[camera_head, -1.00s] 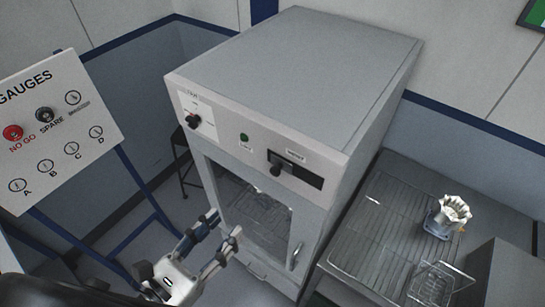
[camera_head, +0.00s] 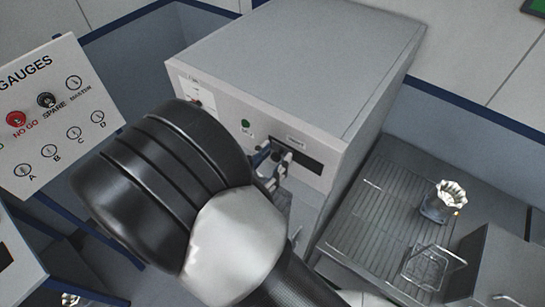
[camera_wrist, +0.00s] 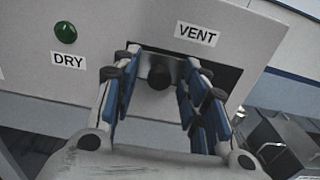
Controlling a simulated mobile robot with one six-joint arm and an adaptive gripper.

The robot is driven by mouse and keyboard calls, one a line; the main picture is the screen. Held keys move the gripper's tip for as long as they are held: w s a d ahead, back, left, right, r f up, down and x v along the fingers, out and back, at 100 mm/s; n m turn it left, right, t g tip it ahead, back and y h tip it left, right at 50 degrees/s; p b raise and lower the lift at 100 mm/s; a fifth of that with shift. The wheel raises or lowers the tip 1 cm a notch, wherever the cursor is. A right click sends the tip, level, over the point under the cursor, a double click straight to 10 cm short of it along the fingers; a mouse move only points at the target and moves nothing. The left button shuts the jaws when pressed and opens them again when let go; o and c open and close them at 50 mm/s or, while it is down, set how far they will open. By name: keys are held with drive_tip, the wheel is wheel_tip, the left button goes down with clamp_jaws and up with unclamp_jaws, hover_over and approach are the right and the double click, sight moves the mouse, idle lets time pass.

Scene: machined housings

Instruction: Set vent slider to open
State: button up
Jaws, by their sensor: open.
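The vent slider's dark knob (camera_wrist: 159,77) sits on a metal plate in a black slot (camera_wrist: 222,78) on the oven's front panel, below the VENT label (camera_wrist: 197,33). In the wrist view the knob is at the left part of the slot, with bare slot to its right. My gripper (camera_wrist: 155,88) is open, its fingers on either side of the knob; I cannot tell whether they touch it. In the head view my gripper (camera_head: 271,162) is at the slot's left end and hides the knob, and my arm covers much of the oven front.
A green DRY lamp (camera_wrist: 65,32) is left of the slot. The grey oven (camera_head: 300,60) stands in the middle. A gauge board (camera_head: 60,115) is at the left. At the right, a ribbed bench (camera_head: 365,215) holds a pale fluted part (camera_head: 450,193) and a wire rack (camera_head: 430,268).

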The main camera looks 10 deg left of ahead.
drive_tip(key=shift+c, duration=0.4)
clamp_jaws()
idle(0.4)
